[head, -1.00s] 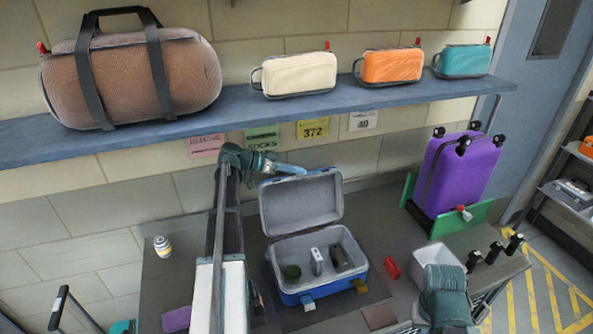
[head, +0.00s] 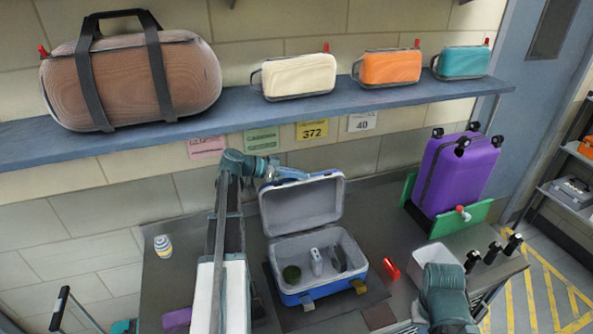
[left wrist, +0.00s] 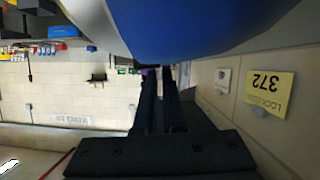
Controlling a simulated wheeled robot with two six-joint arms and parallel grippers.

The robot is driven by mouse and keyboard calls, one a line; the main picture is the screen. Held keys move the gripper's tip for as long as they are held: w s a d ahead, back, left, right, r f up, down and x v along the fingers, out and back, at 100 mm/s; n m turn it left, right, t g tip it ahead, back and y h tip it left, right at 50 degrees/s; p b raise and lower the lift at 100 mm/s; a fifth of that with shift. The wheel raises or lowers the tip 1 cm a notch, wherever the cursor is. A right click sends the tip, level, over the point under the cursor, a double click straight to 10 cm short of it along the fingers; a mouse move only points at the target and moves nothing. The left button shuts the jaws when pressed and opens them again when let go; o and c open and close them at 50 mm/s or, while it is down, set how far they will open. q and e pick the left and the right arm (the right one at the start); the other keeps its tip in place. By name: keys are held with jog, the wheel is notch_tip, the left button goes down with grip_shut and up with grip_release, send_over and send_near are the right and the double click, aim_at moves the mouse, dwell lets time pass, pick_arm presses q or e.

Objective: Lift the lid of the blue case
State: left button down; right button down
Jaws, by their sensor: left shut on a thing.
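The blue case (head: 291,299) stands on the bench with its grey inside showing. Its lid (head: 301,209) is raised, standing up steeply at the back. A dark green round item (head: 291,273), a light grey item (head: 316,262) and a dark item (head: 338,259) are inside. My left gripper (head: 301,177) is at the lid's top edge, shut on the lid; its fingertips are partly hidden. In the left wrist view the fingers (left wrist: 167,95) reach up to the blue lid (left wrist: 190,25). My right arm shows at lower right; its gripper cannot be seen.
A purple suitcase (head: 459,172) stands at back right. A blue shelf (head: 250,116) with several bags runs above and behind. A striped can (head: 163,246) is at left.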

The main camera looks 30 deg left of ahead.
pick_arm(q)
jog(key=s+d+m+y, duration=0.1)
jog(key=s+d+m, duration=0.1)
jog(key=s+d, duration=0.3)
jog(key=shift+s+d+f+t, duration=0.15)
jog(key=shift+s+d+t, duration=0.25)
jog(key=shift+d, duration=0.5)
jog(key=c, duration=1)
grip_release()
jog(key=shift+a, duration=0.1)
jog(key=p+v, duration=0.5)
jog(key=v, duration=0.8)
jog(key=shift+s+a, duration=0.15)
jog(key=shift+s, duration=0.1)
